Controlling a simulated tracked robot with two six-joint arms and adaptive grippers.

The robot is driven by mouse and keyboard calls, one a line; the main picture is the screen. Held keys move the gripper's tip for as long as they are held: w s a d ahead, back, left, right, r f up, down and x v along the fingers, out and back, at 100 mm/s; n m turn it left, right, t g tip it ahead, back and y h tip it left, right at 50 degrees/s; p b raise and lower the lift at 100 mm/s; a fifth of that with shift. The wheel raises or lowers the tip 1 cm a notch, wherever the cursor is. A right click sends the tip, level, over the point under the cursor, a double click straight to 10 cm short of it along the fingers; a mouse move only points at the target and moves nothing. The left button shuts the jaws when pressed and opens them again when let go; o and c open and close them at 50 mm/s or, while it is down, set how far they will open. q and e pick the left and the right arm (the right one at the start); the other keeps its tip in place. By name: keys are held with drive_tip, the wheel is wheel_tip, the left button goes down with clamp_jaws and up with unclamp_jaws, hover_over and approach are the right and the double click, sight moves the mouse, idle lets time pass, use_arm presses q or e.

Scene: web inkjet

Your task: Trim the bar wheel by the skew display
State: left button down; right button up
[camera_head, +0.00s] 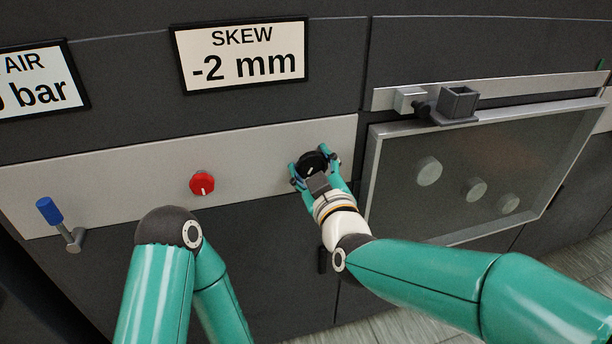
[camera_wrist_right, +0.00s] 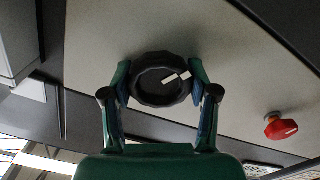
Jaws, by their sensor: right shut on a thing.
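The skew display (camera_head: 241,55) reads "SKEW -2 mm" on the dark machine front. The bar wheel, a black round knob (camera_head: 312,161) with a white pointer mark, sits on the pale panel strip below and right of the display. My right gripper (camera_head: 316,169) is shut on the wheel, with one finger on each side of it. In the right wrist view the wheel (camera_wrist_right: 161,80) lies between the two fingertips, its white mark pointing toward the right finger. My left arm shows at the lower left, but its gripper is not in view.
A red knob (camera_head: 202,183) is on the same strip, left of the wheel. A blue-handled lever (camera_head: 51,211) stands further left, below an air display (camera_head: 38,80) cut off by the edge. A framed window (camera_head: 470,170) with a grey bracket (camera_head: 455,104) above it is at right.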

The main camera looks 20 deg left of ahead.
drive_tip(key=m+b, duration=0.2)
drive_tip(key=f+m+b, duration=0.1)
drive_tip(key=m, duration=0.1)
drive_tip(key=shift+f+m+b, duration=0.2)
drive_tip(key=shift+m+b, duration=0.15)
drive_tip(key=shift+m, duration=0.05)
drive_tip(key=m+b, duration=0.4)
drive_tip(key=m, duration=0.1)
drive_tip(key=m+b, duration=0.3)
drive_tip(key=m, duration=0.2)
drive_tip(key=shift+a+m, duration=0.1)
drive_tip(key=shift+m, duration=0.3)
drive_tip(key=m+b, duration=0.1)
drive_tip(key=m, duration=0.1)
drive_tip(key=shift+r+m, duration=0.1)
drive_tip(key=shift+m, duration=0.2)
drive_tip(key=shift+r+m+b, duration=0.1)
drive_tip(key=shift+m+b, duration=0.65)
drive_tip(key=shift+m, duration=0.65)
drive_tip(key=o, duration=1.2)
drive_tip(key=shift+r, duration=0.1)
drive_tip(key=shift+c, duration=0.2)
drive_tip(key=shift+r, duration=0.15)
